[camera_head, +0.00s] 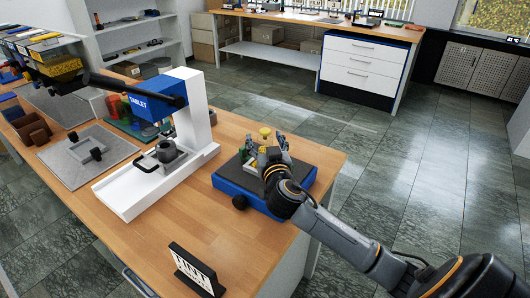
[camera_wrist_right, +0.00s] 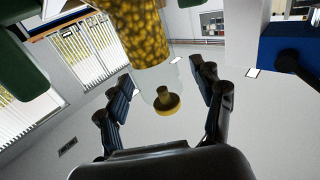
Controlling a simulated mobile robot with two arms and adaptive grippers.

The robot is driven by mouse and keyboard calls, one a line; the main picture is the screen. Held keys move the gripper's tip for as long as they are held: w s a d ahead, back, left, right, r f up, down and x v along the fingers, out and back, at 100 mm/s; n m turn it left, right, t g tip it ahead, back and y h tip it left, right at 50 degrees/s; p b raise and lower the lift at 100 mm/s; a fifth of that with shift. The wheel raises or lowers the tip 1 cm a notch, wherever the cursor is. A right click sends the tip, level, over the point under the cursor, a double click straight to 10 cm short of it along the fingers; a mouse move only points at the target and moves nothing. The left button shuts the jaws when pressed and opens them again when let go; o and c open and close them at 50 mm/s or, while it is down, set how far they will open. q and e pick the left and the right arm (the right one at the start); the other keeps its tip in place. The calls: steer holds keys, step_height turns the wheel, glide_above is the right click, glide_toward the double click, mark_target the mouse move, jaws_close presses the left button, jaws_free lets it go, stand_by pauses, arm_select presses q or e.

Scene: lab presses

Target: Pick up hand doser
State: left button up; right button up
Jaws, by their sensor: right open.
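The hand doser appears to be the clear-walled piece with yellow granules (camera_wrist_right: 140,32) and a brass-coloured knob in the right wrist view. Its yellow top (camera_head: 265,132) shows in the head view, above the dark-topped blue base (camera_head: 228,186). My right gripper (camera_head: 271,152) is over this base, beside the doser. In the right wrist view its two black fingers (camera_wrist_right: 162,75) are spread on either side of the doser's knob end, with visible gaps. The doser's lower part is hidden in the head view. My left gripper is not in view.
A white and blue tablet press (camera_head: 198,110) with a long black lever stands left of the blue base. A "TINT" sign (camera_head: 194,270) stands at the table's front. Grey plates and brown bins (camera_head: 32,128) are farther left. The wooden table (camera_head: 225,235) is bare between the sign and base.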

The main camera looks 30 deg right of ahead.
steer(key=c, duration=1.3)
steer(key=shift+c, duration=0.2)
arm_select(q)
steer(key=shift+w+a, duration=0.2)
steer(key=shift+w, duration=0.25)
arm_select(e)
steer(key=shift+r, duration=0.1)
